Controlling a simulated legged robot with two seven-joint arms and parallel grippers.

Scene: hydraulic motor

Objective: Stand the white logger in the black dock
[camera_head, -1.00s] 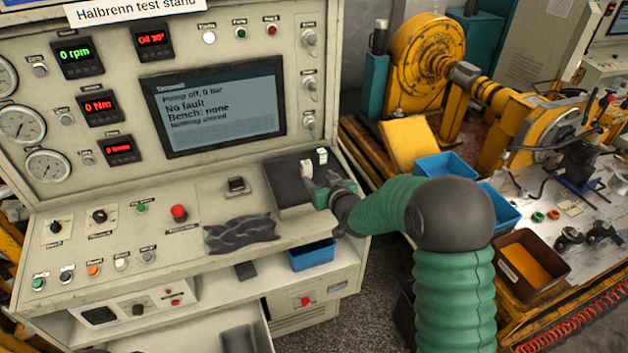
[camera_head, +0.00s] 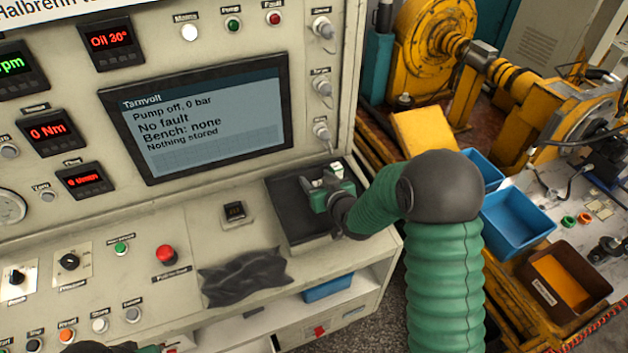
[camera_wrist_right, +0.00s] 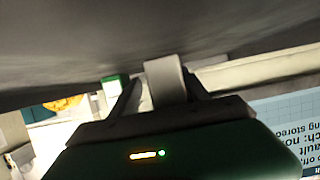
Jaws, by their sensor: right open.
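My right gripper (camera_head: 326,181) is over the dark tray at the right end of the console, its jaws open. In the right wrist view a pale block (camera_wrist_right: 165,80), which looks like the white logger, stands between the spread dark fingers (camera_wrist_right: 162,90). In the head view the white logger (camera_head: 330,179) is small and partly hidden by the gripper. The black dock (camera_head: 234,211) looks like the small dark socket on the console, left of the tray; it appears empty. Of my left arm only a dark and green piece (camera_head: 110,348) shows at the bottom edge; its fingers cannot be made out.
A green and white block (camera_head: 338,168) stands close beside the logger, also in the wrist view (camera_wrist_right: 115,88). A crumpled black cloth (camera_head: 243,276) lies in front of the dock. A red button (camera_head: 166,255) stands to the left.

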